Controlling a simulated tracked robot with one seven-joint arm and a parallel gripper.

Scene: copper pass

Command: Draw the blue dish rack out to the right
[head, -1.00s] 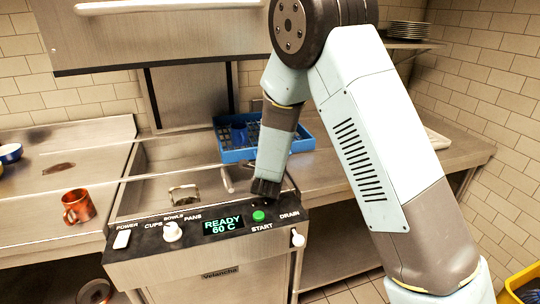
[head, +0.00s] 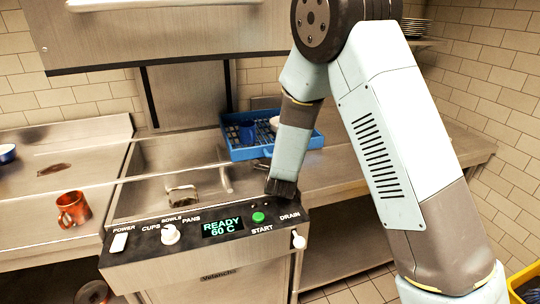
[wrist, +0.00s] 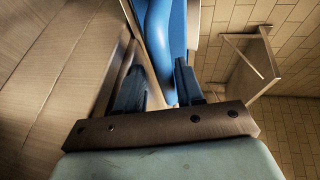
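The blue dish rack (head: 240,153) stands on the counter at the right edge of the sink basin. The rim lies close to the right finger, and a gap shows beside the left one.
The control panel (head: 190,240) with knobs and a green start button lies just in front of my gripper. An orange mug (head: 73,209) stands on the left counter. The counter right of the rack (head: 380,160) looks clear. Plates (head: 415,27) sit on a shelf above.

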